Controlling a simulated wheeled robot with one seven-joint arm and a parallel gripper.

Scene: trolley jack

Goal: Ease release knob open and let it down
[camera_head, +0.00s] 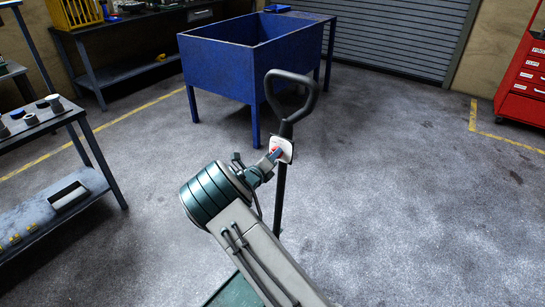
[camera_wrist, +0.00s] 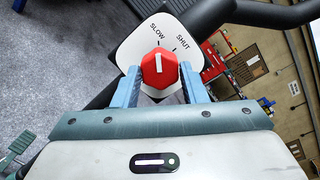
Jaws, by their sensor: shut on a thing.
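The red release knob (camera_wrist: 159,70) sits on a white dial plate (camera_wrist: 136,47) marked SLOW and SHUT. The white line on the knob points up the wrist picture, nearer the SLOW mark than the SHUT mark. My gripper (camera_wrist: 158,84) has its two blue fingers on either side of the knob and is shut on it. In the head view the white plate (camera_head: 285,147) is fixed on the black jack handle (camera_head: 282,190), below its looped grip (camera_head: 314,97). My gripper (camera_head: 271,159) reaches it from the left. The jack's body is largely hidden below my arm.
A blue bin on legs (camera_head: 218,73) stands behind the handle. A grey shelf trolley (camera_head: 97,150) is at the left and a red tool cabinet (camera_head: 522,85) at the far right. The floor right of the handle is clear.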

